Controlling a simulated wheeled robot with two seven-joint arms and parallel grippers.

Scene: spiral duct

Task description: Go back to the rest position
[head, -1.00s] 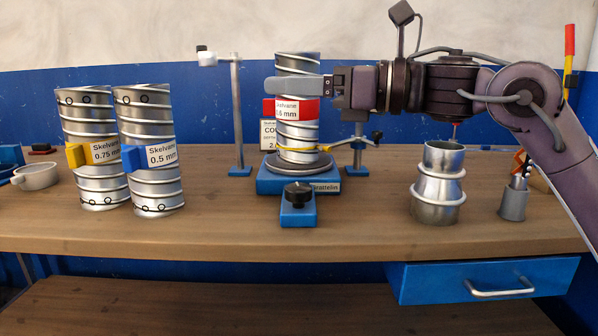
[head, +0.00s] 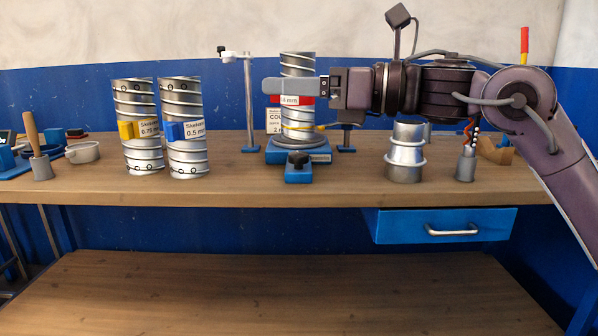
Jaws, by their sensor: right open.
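My right gripper (head: 268,87) reaches in from the right at the height of the upper part of a spiral duct. It is open, and one grey finger shows, crossing in front of the duct. The other finger is hidden, and I see nothing held. The duct (head: 297,63) stands upright on a blue base (head: 318,155) with a red label (head: 306,101) partly covered by the gripper. My left gripper is not in view.
Two spiral ducts, one with a yellow tag (head: 126,130) and one with a blue tag (head: 174,131), stand on the bench (head: 245,190) at left. A metal fitting (head: 405,155) stands right. A blue drawer (head: 400,227) hangs below the bench edge.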

